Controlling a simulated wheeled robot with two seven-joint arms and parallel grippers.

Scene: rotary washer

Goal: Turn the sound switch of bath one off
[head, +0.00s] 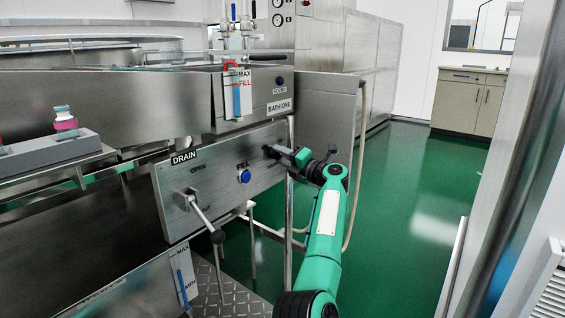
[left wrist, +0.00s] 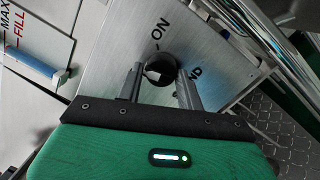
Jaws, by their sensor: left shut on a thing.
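The sound switch of bath one is a round black knob (left wrist: 162,65) on a brushed metal panel, seen in the left wrist view. The word ON is printed beside it, and the letters ND of a partly hidden label show on its other side. My left gripper (left wrist: 161,77) has one finger on each side of the knob and is shut on it. In the head view my left gripper (head: 276,153) is at the right end of the bath one control panel (head: 215,180), where its fingers mostly hide the knob. My right gripper is not in view.
Left of my gripper are a blue button (head: 244,176) and a drain lever with a black ball (head: 217,237). Above are the BATH ONE label (head: 279,107) and a MAX FILL gauge (head: 237,92). A pale hose (head: 357,170) hangs behind my arm. Green floor (head: 420,210) is clear at right.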

